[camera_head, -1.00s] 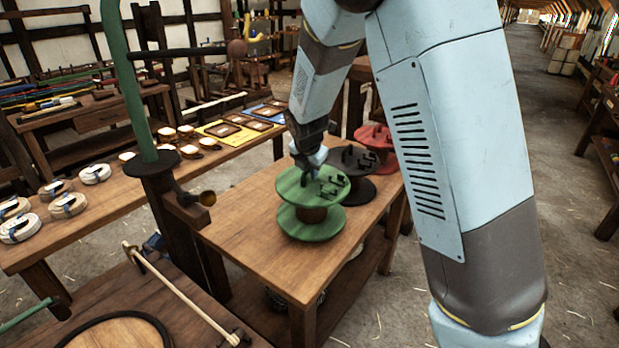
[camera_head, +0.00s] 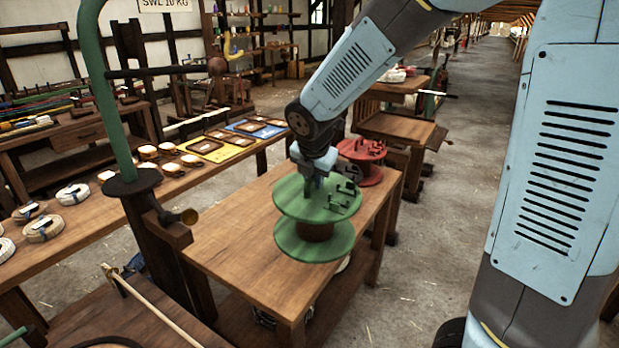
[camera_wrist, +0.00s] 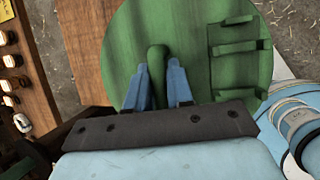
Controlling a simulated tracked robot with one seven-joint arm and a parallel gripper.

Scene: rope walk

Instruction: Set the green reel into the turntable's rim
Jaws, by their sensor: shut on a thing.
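The green reel (camera_head: 318,250) has two round flanges and a brown core. It is upright over the near wooden table and looks raised above it, though the gap is hard to judge. My gripper (camera_head: 314,188) comes down from above, shut on the reel's upright green peg. In the wrist view the peg (camera_wrist: 157,62) stands between the two blue fingers, and the reel's top flange (camera_wrist: 195,35) with dark green brackets fills the middle. A round wooden disc with a black rim (camera_head: 105,342), perhaps the turntable, is cut off at the bottom left.
A red reel (camera_head: 362,150) stands behind the green one on the table (camera_head: 230,245). A green post (camera_head: 105,100) rises left of the table. A long bench at left holds coils (camera_head: 73,194) and trays (camera_head: 205,145). The table's near left part is clear.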

